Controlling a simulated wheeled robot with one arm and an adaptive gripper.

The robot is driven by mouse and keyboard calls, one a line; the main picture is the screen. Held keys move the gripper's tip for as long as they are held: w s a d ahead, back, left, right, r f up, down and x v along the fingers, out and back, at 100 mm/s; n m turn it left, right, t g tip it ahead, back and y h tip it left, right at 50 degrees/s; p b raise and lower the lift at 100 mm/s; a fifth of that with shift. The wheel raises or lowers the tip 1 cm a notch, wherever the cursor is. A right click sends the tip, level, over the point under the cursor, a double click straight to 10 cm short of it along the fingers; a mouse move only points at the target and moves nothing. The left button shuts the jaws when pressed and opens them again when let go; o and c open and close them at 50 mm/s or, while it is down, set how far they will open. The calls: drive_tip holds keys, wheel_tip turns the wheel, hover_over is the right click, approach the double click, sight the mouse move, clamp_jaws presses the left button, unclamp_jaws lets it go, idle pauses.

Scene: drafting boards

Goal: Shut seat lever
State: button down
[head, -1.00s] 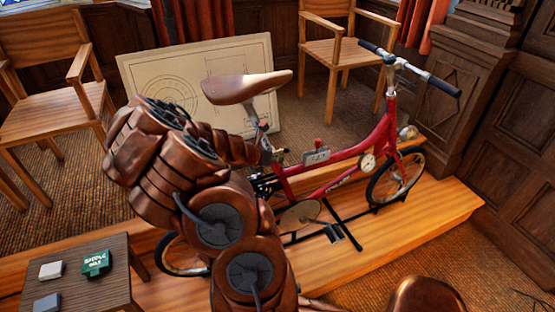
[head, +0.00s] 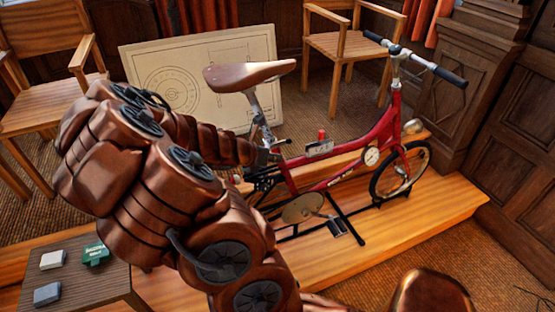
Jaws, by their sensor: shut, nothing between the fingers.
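A red bicycle (head: 343,165) stands upright on a wooden platform, with a brown saddle (head: 250,75) on a silver seat post (head: 256,112). A small dark piece that looks like the seat lever (head: 282,142) juts to the right at the foot of the post, but it is too small to tell its angle. My arm reaches in from the lower left. My gripper (head: 264,156) is at the seat clamp, beside or just below the lever; I cannot tell whether they touch. It is shut and empty. My arm hides the rear wheel and part of the frame behind the post.
The wooden platform (head: 400,235) runs under the bicycle. A small table (head: 75,270) with several small boxes stands at the lower left. A drafting board (head: 200,75) leans behind the saddle. Wooden chairs (head: 340,50) stand at the back.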

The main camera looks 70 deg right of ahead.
drive_tip(key=shift+a+r, duration=1.15)
drive_tip(key=shift+a, duration=0.2)
drive_tip(key=w+a+r+m+t+y, duration=0.1)
drive_tip(key=a+r+m, duration=0.1)
drive_tip(key=a+m, duration=0.45)
drive_tip(key=w+a+r+m+t+y, duration=0.15)
drive_tip(key=a+m, duration=0.25)
drive_tip(key=a, duration=0.6)
drive_tip(key=s+a+m+y, duration=0.2)
drive_tip(key=a+m+y, duration=0.1)
drive_tip(key=a, duration=1)
drive_tip(key=s+a+r+m+y, duration=0.1)
drive_tip(key=s+a+m+y, duration=0.1)
drive_tip(key=a, duration=1.1)
drive_tip(key=shift+s+r+m+y, duration=0.35)
drive_tip(key=shift+m+y, duration=0.2)
drive_tip(key=shift+y, duration=0.5)
